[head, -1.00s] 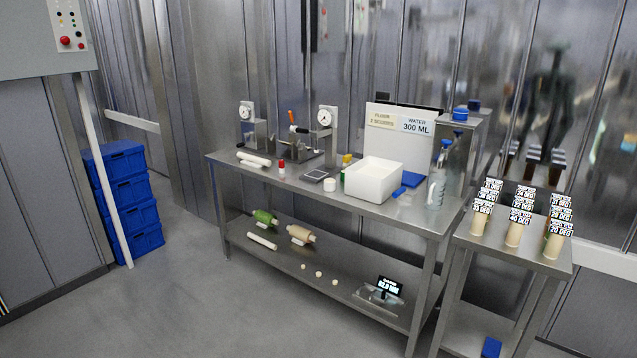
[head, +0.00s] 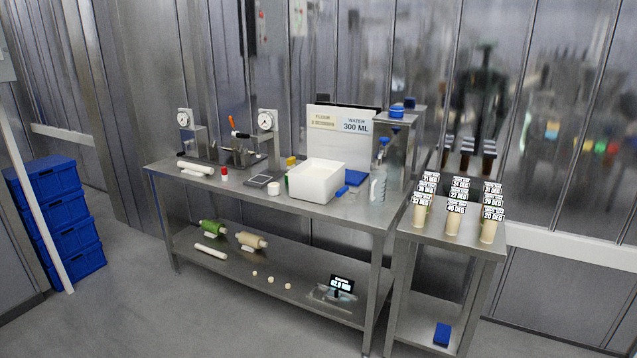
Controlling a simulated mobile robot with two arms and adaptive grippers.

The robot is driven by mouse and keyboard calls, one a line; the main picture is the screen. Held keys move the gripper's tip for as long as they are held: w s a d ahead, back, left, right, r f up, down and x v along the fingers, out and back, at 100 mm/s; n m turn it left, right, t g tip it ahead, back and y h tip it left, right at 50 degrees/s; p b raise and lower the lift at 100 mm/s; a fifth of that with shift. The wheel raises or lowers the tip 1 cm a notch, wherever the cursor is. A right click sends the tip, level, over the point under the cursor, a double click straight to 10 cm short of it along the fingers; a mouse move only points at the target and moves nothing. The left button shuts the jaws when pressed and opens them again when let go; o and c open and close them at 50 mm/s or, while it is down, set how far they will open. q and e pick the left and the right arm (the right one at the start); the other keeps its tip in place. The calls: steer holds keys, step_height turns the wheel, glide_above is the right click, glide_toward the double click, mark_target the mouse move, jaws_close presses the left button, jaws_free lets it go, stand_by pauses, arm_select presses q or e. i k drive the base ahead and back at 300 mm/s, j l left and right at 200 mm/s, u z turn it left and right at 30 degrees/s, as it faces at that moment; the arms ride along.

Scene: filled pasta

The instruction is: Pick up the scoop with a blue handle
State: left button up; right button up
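I cannot make out a scoop for certain. A small blue piece (head: 342,191) lies on the upper table top, against the right side of a white open bin (head: 314,184). It may be the blue handle, but it is too small to tell. Neither of my grippers is in view.
The steel table (head: 228,184) has a lower shelf with rollers (head: 250,240). A clear jug (head: 378,188) stands right of the bin. A side table (head: 410,231) holds several labelled cylinders. Blue crates (head: 58,225) are stacked at left. The floor in front is clear.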

mark_target(344, 191)
steer(key=i+j+z, duration=0.15)
steer(key=i+j, duration=0.35)
steer(key=i+j+z, duration=0.15)
steer(key=i+j, duration=0.3)
steer(key=j, duration=0.15)
